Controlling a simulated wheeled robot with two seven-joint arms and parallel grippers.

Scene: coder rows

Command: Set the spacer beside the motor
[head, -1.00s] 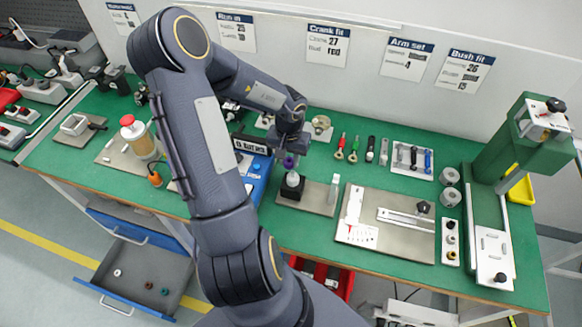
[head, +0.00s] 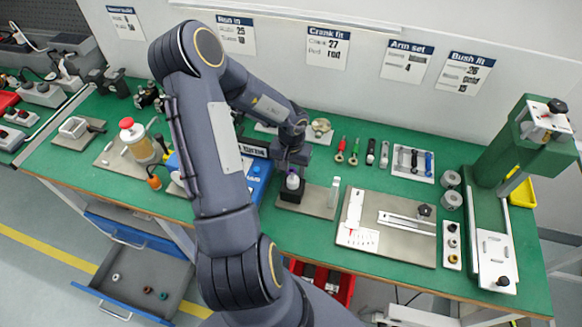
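My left gripper (head: 291,165) points down over a small black block (head: 290,195) with a white, rounded part (head: 292,183) on top. A small purple piece shows between the fingertips, right at the top of the white part; the fingers appear shut on it. Whether it touches the white part is hard to tell. I cannot tell for sure which thing is the spacer or the motor. Small rings, one white (head: 115,277), one brown (head: 148,290) and one green (head: 163,296), lie in the open drawer. My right gripper is not in view.
A flat fixture (head: 365,250) and a green press (head: 525,150) stand further right. A blue case (head: 257,185) is close at left. Hand tools stand behind.

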